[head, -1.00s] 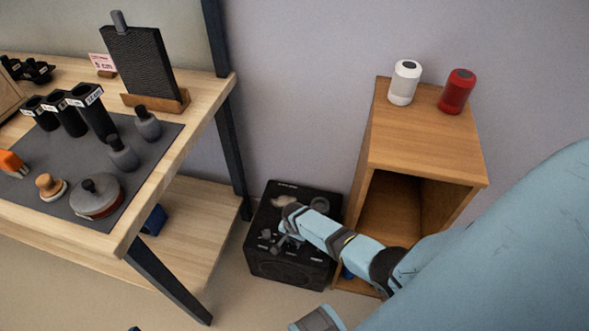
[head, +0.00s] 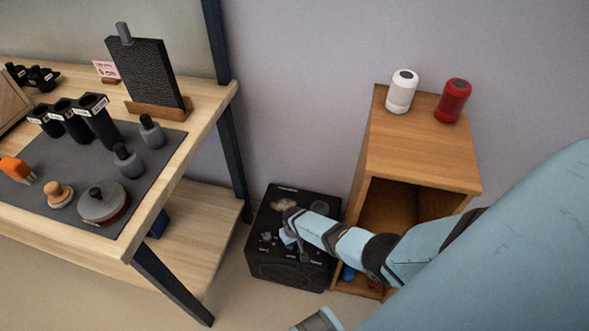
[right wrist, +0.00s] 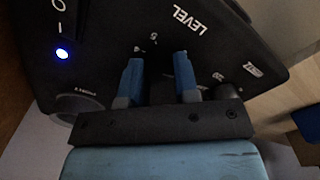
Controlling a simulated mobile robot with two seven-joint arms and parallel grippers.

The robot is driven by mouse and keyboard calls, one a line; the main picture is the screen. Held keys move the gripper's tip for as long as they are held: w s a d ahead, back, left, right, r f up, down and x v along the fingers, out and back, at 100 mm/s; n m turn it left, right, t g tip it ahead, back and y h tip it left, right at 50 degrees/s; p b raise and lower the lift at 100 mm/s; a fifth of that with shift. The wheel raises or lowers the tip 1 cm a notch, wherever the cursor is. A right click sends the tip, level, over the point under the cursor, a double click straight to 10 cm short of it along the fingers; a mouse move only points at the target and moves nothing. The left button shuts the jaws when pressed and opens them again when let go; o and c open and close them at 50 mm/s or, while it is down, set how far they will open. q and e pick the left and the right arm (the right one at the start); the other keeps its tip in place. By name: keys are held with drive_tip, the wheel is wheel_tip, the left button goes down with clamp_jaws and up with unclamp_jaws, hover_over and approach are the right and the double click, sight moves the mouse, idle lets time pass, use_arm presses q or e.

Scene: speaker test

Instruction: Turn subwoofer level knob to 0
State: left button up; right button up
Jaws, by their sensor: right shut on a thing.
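The black subwoofer (head: 293,273) stands on the floor between the wooden bench and a wooden cabinet. My right gripper (head: 289,236) reaches its top panel. In the right wrist view, the panel carries the word LEVEL (right wrist: 191,21) and scale marks, partly hidden. There the blue fingers of my right gripper (right wrist: 160,78) are shut on the dark level knob (right wrist: 160,90), one on each side. The knob is mostly in shadow between them, and its pointer cannot be made out. My left gripper is not in view.
A blue light (right wrist: 62,53) glows beside a switch on the panel. The cabinet (head: 425,150) stands close right of the subwoofer, with a white speaker (head: 401,94) and a red speaker (head: 452,102) on top. The bench (head: 150,235) holds several items at the left.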

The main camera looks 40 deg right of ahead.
drive_tip(key=n, duration=0.6)
drive_tip(key=shift+n, duration=0.3)
idle(0.4)
drive_tip(key=o, duration=0.9)
